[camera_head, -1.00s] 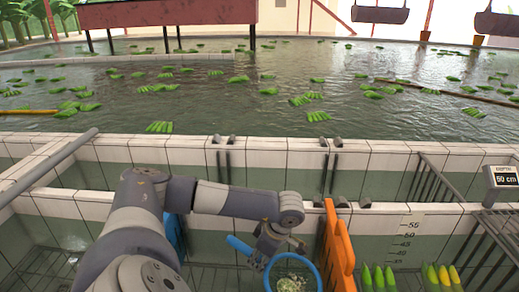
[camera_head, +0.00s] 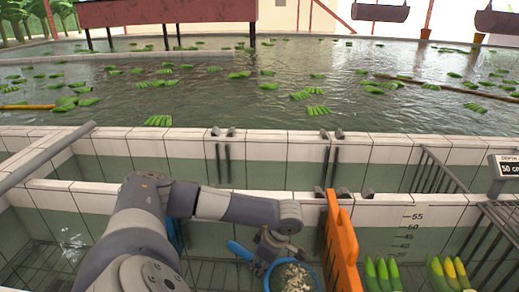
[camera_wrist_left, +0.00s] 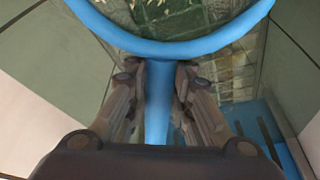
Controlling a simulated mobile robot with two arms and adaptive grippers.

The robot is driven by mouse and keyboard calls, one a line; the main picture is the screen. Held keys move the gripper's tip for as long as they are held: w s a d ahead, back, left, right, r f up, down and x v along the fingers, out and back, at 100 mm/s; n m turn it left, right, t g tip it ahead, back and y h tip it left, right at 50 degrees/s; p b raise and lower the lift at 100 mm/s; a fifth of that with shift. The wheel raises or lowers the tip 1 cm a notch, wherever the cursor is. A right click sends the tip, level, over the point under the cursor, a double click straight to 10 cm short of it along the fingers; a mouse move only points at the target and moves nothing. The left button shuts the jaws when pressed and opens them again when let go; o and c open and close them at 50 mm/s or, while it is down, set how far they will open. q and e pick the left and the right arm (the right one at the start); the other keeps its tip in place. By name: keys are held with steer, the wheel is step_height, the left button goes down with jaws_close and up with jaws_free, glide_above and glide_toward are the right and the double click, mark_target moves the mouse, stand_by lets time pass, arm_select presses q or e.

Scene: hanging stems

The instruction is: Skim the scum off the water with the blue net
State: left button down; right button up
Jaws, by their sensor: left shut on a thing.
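My left gripper (camera_head: 266,258) is shut on the handle of the blue net (camera_head: 240,249); the wrist view shows the blue handle (camera_wrist_left: 158,100) between its fingers. The net's hoop is at the bottom edge of the head view, partly cut off, with pale scum bits (camera_head: 293,278) showing inside the ring. I cannot tell whether these bits lie in the mesh or on water below. My right gripper is not in view.
An orange panel (camera_head: 341,240) stands close to the right of the net. Green and yellow bananas (camera_head: 447,274) stand upright farther right. A depth display (camera_head: 507,167) sits at the right edge. Tiled tank walls (camera_head: 270,198) run behind, with a large pool (camera_head: 250,105) of floating green bunches beyond.

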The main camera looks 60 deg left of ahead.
arm_select(q)
step_height(320, 180, up, 27)
steer(key=p, duration=1.5)
steer(key=shift+f+p, duration=0.2)
steer(key=shift+p, duration=0.2)
